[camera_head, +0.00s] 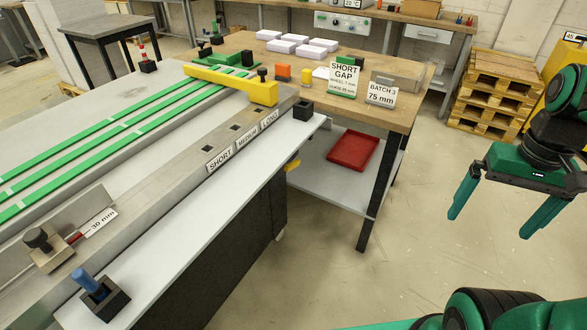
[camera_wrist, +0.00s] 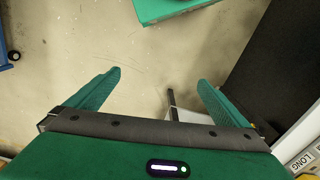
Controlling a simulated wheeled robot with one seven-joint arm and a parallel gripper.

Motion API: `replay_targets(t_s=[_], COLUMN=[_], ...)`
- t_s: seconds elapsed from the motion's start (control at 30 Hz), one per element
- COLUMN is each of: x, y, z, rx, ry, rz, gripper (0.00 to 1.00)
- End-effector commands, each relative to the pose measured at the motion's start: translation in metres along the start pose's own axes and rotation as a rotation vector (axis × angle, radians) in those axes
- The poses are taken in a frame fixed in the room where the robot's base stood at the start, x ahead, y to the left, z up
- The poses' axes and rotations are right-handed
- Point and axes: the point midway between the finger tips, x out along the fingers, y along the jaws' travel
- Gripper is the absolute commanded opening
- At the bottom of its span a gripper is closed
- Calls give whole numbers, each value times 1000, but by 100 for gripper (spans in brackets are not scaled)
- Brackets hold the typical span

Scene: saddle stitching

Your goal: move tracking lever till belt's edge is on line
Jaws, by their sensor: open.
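Several green belt strips (camera_head: 105,127) run along the grey machine bed at the left. No lever is labelled as the tracking lever. A blue-handled lever (camera_head: 84,280) stands in a black block on the white front ledge at lower left. A black knob (camera_head: 38,238) on a tan block sits near a red pointer and a "30 mm" label. I cannot make out a reference line at the belt edge. My gripper (camera_head: 492,222) is open and empty over the floor at the right, far from both levers. Its spread fingers show in the wrist view (camera_wrist: 159,76).
A yellow bar (camera_head: 232,85) crosses the belts. Slots marked SHORT, MEDIUM and LONG (camera_head: 268,119) line the front rail. A wooden bench (camera_head: 405,113) with signs and white blocks stands behind, a red tray (camera_head: 353,150) on its lower shelf. Floor between is clear.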

Motion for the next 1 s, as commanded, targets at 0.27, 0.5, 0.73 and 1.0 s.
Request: replay_targets(t_s=[0.27,0.5,0.73,1.0], x=[26,66,114,175], y=[-50,-105,-164,-237], z=[-87,-152,-200,-240], rx=[-301,-553,-764,-960], ry=[12,33,69,150], rz=[-39,-131,-263,-465], gripper=[100,100,100,100])
